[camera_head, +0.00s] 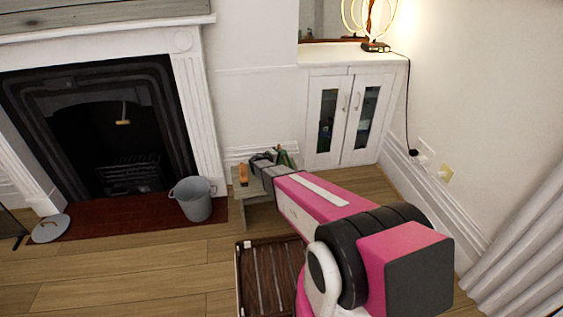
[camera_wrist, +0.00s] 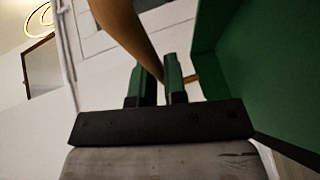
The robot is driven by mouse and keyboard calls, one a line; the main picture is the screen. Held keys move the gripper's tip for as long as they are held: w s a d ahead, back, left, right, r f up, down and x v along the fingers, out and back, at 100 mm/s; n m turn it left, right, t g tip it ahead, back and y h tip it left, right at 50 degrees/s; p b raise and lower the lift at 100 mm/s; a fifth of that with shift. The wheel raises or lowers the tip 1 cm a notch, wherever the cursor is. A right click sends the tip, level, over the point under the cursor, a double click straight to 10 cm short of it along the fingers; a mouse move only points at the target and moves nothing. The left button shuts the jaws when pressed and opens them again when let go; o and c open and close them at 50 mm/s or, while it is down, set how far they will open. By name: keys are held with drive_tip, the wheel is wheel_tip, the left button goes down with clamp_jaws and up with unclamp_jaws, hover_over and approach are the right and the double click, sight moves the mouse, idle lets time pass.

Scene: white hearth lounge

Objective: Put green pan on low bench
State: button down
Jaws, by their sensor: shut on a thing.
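The green pan (camera_wrist: 250,60) fills the right side of the wrist view, tilted; a bit of green (camera_head: 284,157) shows beyond my gripper in the head view. My gripper (camera_wrist: 157,84) is shut on its brown handle (camera_wrist: 130,30), which runs up and left from between the fingers. In the head view my gripper (camera_head: 262,164) is over the low bench (camera_head: 258,214), a small greyish wooden one against the wall. My arm hides much of the bench, and I cannot tell if the pan touches it. An orange-brown piece (camera_head: 243,174) shows at the bench's left end.
A grey metal bucket (camera_head: 193,200) and a round lid-like disc (camera_head: 50,228) stand by the fireplace (camera_head: 95,130). A dark slatted wooden piece (camera_head: 270,280) is on the floor in front. A white cabinet (camera_head: 343,115) is behind right.

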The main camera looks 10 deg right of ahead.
wheel_tip(320, 180, down, 4)
drive_tip(key=shift+f, duration=0.1)
idle(0.4)
drive_tip(key=c, duration=1.2)
unclamp_jaws()
drive_tip(key=shift+o, duration=0.2)
